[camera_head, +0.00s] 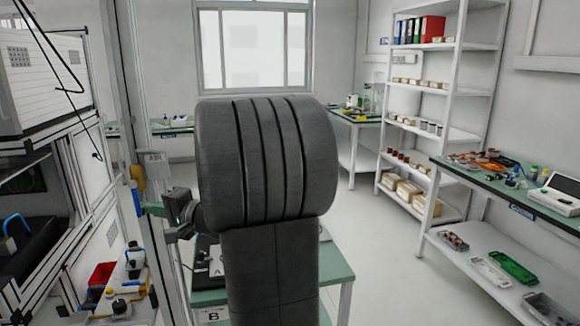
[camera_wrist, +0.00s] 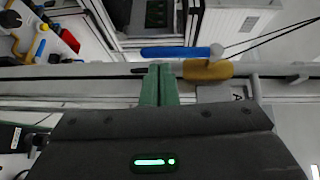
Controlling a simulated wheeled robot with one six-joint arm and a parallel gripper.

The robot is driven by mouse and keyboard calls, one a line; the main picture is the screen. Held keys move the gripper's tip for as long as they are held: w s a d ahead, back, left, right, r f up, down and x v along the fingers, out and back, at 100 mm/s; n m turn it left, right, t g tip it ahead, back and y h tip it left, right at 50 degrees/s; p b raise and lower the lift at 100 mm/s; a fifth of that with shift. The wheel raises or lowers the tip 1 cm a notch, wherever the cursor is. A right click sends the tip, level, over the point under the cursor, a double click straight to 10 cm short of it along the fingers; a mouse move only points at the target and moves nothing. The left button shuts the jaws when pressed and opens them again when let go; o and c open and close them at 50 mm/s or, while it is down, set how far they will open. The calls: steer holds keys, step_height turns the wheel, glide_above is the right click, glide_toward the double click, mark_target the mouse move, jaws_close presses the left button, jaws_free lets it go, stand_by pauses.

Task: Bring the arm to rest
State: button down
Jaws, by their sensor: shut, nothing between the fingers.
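My gripper (camera_head: 152,209) shows in the head view at the left of my large dark arm link, pointing left beside a pale upright post (camera_head: 146,245). Its green fingers also show in the wrist view (camera_wrist: 159,72), where they are pressed together and empty. In that view, a blue-handled part (camera_wrist: 175,52) and a yellow-brown part (camera_wrist: 208,70) appear beyond the fingertips. I cannot tell how far away they are. My arm link hides the middle of the head view.
A green-topped table (camera_head: 338,272) marked B stands behind my arm. A machine cabinet (camera_head: 45,90) is at the left, with a red bin (camera_head: 102,273) low near it. White shelves (camera_head: 474,92) and a green workbench (camera_head: 450,172) are at the right. Open floor (camera_head: 385,260) lies between.

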steer(key=shift+w+d+r+n+h+p, duration=0.15)
steer(key=shift+d+r+n+h+p, duration=0.5)
steer(key=shift+p, duration=3.55)
steer(key=s+d+r+b, duration=0.1)
steer(key=d+r+b, duration=0.1)
steer(key=d, duration=0.8)
steer(key=shift+d+b, duration=0.15)
steer(key=shift+b, duration=0.55)
